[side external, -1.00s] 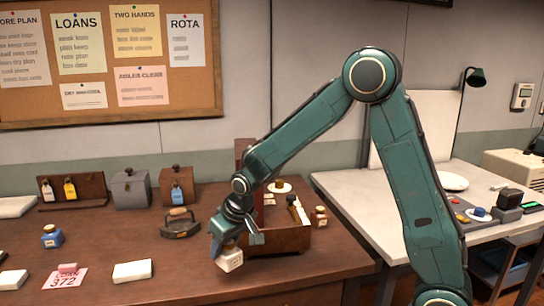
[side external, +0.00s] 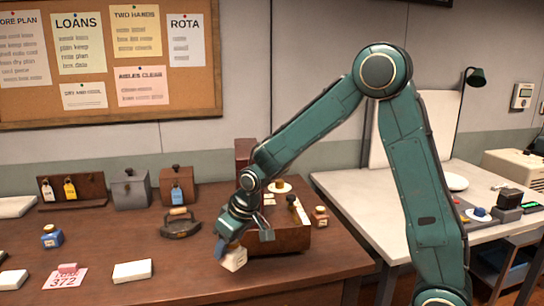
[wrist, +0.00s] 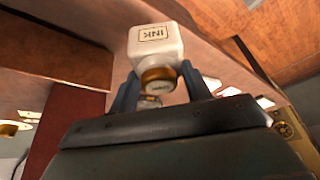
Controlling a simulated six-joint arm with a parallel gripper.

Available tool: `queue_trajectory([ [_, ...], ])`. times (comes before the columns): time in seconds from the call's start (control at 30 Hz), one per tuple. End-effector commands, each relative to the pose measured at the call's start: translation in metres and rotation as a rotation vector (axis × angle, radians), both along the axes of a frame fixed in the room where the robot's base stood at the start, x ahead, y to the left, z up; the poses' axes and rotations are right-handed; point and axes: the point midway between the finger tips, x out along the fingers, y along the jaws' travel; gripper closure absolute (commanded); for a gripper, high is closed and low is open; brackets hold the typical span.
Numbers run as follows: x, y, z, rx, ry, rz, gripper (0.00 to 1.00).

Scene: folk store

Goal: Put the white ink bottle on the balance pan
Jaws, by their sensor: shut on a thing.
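The white ink bottle (side external: 234,260) is held tilted between the blue fingers of my gripper (side external: 227,246), in front of the wooden box (side external: 292,241). In the wrist view the bottle (wrist: 157,42) shows its INK label upside down, with its brown cap towards my gripper (wrist: 160,88). The fingers are shut on it, one on each side. A pale round dish (side external: 284,190) with a dark knob in it shows behind the box, partly hidden by my arm; I cannot tell whether it is the balance pan.
A brown bottle (side external: 320,216) stands right of the box. A light table (side external: 385,202) with a white plate (side external: 456,183) stands at right.

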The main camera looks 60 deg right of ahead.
Motion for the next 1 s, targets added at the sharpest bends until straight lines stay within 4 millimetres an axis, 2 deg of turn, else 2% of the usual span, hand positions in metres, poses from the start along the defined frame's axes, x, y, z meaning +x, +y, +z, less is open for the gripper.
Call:
queue_trajectory([
  [0.03, 0.001, 0.0, 0.015, 0.0, -0.009, 0.0, 0.83],
  [0.4, 0.001, 0.0, 0.125, 0.0, -0.01, 0.0, 0.83],
  [0.6, 0.001, 0.0, 0.179, 0.0, -0.007, -0.002, 0.83],
  [0.9, 0.0, 0.0, 0.231, 0.0, -0.004, -0.001, 0.83],
  [1.0, -0.001, -0.017, 0.228, 0.0, 0.003, -0.018, 0.83],
])
